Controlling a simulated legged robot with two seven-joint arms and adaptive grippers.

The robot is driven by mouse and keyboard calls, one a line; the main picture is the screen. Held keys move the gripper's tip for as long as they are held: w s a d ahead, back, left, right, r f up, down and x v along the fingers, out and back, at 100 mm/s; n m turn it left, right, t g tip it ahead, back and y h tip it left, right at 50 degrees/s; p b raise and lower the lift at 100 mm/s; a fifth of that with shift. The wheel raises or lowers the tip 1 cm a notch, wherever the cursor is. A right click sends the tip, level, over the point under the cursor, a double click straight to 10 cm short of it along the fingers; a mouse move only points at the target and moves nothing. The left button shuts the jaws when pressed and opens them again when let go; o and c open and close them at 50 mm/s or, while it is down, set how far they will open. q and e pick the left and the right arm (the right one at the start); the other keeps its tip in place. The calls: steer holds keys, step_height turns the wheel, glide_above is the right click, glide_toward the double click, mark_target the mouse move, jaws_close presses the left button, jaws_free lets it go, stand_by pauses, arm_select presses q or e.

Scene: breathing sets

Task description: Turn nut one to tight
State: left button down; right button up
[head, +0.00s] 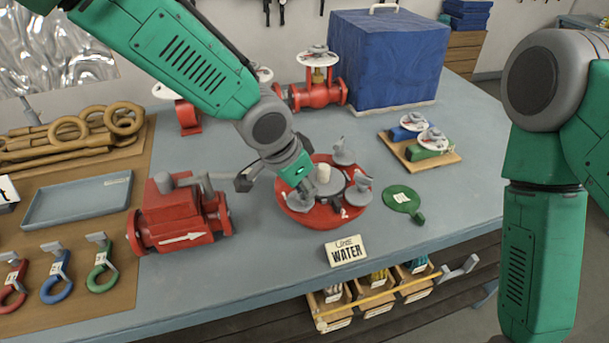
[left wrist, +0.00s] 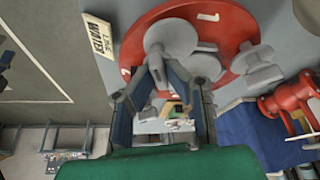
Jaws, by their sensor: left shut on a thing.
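The red round flange (head: 322,214) lies on the table. Several grey winged nuts sit around its pale centre post (head: 323,174). One nut (head: 343,152) is at the back and one (head: 358,190) at the right. My left gripper (head: 303,186) reaches down over the flange's left side and hides part of it. In the left wrist view, its fingers (left wrist: 160,72) are shut on a grey nut (left wrist: 166,38), beside a white number mark on the red flange (left wrist: 132,45). The number beside the held nut is unclear. My right forearm shows at the right, but its gripper is out of view.
A red valve body (head: 180,215) stands close left of the flange. A green tag (head: 402,199) lies at its right and a "LINE WATER" sign (head: 345,250) in front. Small valves rest on a wooden board (head: 430,158). A blue covered box (head: 388,55) stands behind.

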arm_select(q)
steer(key=shift+w+r+m+h+p, duration=0.3)
steer(key=shift+m+p, duration=0.15)
steer(key=shift+m, duration=0.45)
steer(key=shift+f+m+g, duration=0.15)
steer(key=shift+m+g, duration=0.45)
steer(key=shift+m, duration=0.3)
steer(key=m, duration=0.2)
steer(key=m+g, duration=0.1)
steer(key=m, duration=0.1)
steer(key=shift+m+g+h, duration=0.3)
steer(key=shift+m+g, duration=0.9)
steer(key=shift+m, duration=1.3)
steer(key=c, duration=1.6)
jaws_free()
steer(key=shift+f, duration=0.1)
steer(key=shift+d, duration=0.1)
